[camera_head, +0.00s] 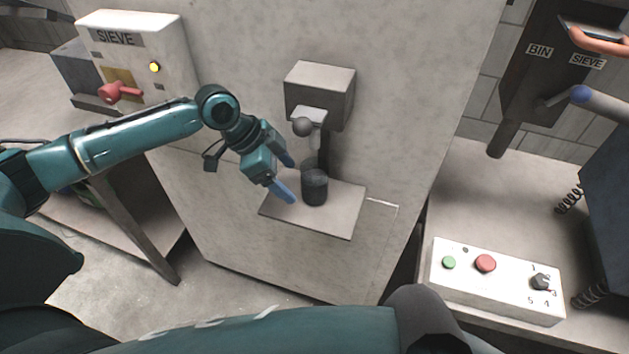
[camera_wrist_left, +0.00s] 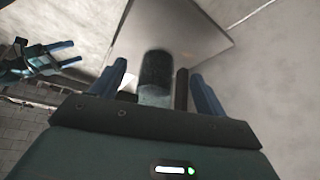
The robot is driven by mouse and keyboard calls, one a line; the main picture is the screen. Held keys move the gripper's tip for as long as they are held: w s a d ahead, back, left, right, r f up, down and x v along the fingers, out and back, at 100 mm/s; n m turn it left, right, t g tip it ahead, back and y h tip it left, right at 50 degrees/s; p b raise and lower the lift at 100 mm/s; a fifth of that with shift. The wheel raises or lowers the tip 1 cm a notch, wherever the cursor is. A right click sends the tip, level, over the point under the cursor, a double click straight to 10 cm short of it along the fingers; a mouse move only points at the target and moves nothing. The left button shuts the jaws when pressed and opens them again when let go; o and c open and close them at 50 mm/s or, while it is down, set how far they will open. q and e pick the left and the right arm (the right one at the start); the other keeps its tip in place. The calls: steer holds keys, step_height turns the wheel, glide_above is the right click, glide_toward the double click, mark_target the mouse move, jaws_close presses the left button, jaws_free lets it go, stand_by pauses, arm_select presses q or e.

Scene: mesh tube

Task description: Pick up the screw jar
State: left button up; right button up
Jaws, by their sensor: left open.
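The screw jar, a small dark grey cylinder (camera_head: 314,187), stands upright on a square grey plate (camera_head: 338,215) that juts from the wall, under a dispenser nozzle. My left gripper (camera_head: 287,176) is open beside the jar, on its left, with blue fingers pointing towards it. In the left wrist view the jar (camera_wrist_left: 155,70) appears between the two blue fingers of the left gripper (camera_wrist_left: 158,75). Contact cannot be made out. In that view another teal gripper with blue fingers, my right one (camera_wrist_left: 60,55), shows small at the left; its opening is unclear.
A sieve box (camera_head: 135,55) with a red handle is at upper left. A button panel (camera_head: 497,280) lies at lower right. The plate's right part is clear.

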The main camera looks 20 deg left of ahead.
mark_target(309, 181)
arm_select(q)
steer(key=d, duration=0.2)
steer(key=w+d+p, duration=0.1)
steer(key=shift+w+d, duration=0.2)
steer(key=shift+d, duration=0.2)
steer(key=shift+x, duration=1.45)
steer(key=shift+a+f, duration=0.1)
steer(key=shift+a, duration=0.1)
steer(key=shift+c, duration=0.2)
steer(key=c, duration=1.2)
steer(key=shift+o, duration=0.2)
steer(key=shift+a+r, duration=0.2)
